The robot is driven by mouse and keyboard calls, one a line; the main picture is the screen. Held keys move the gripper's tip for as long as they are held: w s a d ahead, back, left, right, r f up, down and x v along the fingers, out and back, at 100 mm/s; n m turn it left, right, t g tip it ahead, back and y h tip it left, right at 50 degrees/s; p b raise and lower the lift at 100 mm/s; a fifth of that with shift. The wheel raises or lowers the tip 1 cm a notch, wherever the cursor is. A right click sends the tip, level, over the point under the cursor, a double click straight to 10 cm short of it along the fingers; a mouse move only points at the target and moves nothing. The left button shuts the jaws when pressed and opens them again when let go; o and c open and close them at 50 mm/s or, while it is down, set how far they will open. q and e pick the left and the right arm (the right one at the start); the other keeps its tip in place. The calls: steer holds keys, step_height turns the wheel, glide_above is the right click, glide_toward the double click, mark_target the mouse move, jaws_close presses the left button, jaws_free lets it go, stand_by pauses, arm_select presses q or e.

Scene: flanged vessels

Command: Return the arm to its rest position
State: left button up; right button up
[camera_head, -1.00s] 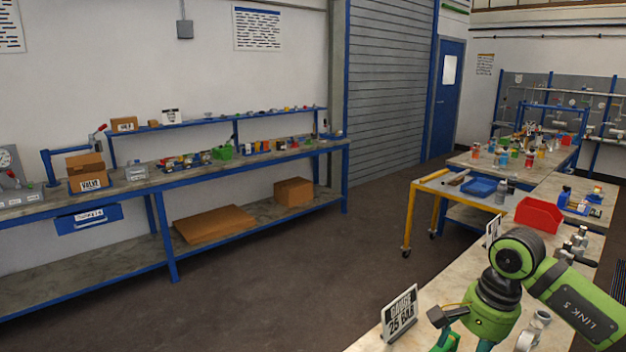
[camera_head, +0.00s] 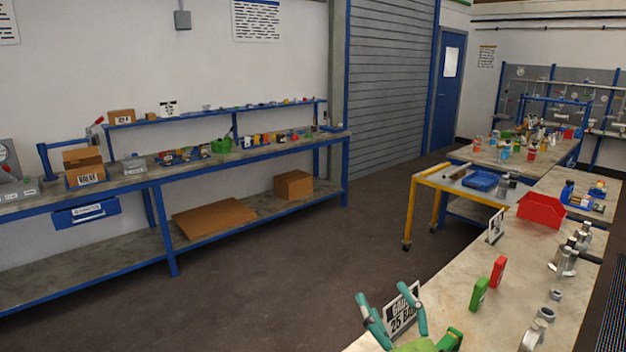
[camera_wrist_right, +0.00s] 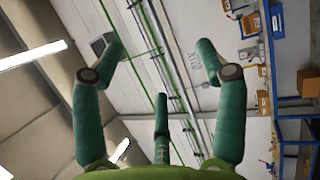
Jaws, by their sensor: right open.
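My right gripper (camera_head: 383,293) shows at the bottom edge of the head view, teal fingers spread and pointing up, in front of a "GAUGE 25 BAR" sign (camera_head: 404,312). Nothing is between its fingers. In the right wrist view the gripper (camera_wrist_right: 160,50) is open and empty, with the ceiling and wall beyond it. The rest of my right arm is out of the head view. My left gripper is in neither view.
The near bench (camera_head: 470,325) holds a green block (camera_head: 479,294), a red block (camera_head: 498,271), metal flanged fittings (camera_head: 565,262) and a red bin (camera_head: 541,210). A yellow-legged cart (camera_head: 430,179) stands beyond. The floor to the left is clear.

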steer(key=s+d+f+m+g+h, duration=0.35)
steer(key=d+f+m+h, duration=0.25)
steer(key=f+m, duration=0.45)
steer(key=s+d+f+m+g, duration=0.2)
steer(key=s+f+m+g, duration=0.95)
steer(key=s+f, duration=0.95)
steer(key=s+f+n+g+b, duration=0.1)
steer(key=s+f+g+b, duration=0.15)
steer(key=f, duration=1.15)
steer(key=s+f+n+g+b, duration=0.1)
steer(key=s+f+b, duration=0.15)
steer(key=f, duration=1.05)
arm_select(q)
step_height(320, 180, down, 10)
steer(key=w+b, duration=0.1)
steer(key=b, duration=0.4)
arm_select(e)
steer(key=s+d+f, duration=0.2)
steer(key=s+f, duration=1.2)
steer(key=f, duration=0.3)
steer(key=shift+s+d+f+n+g+h, duration=0.15)
steer(key=shift+s+d+n+g+h, duration=0.15)
steer(key=shift+s+d+g, duration=0.1)
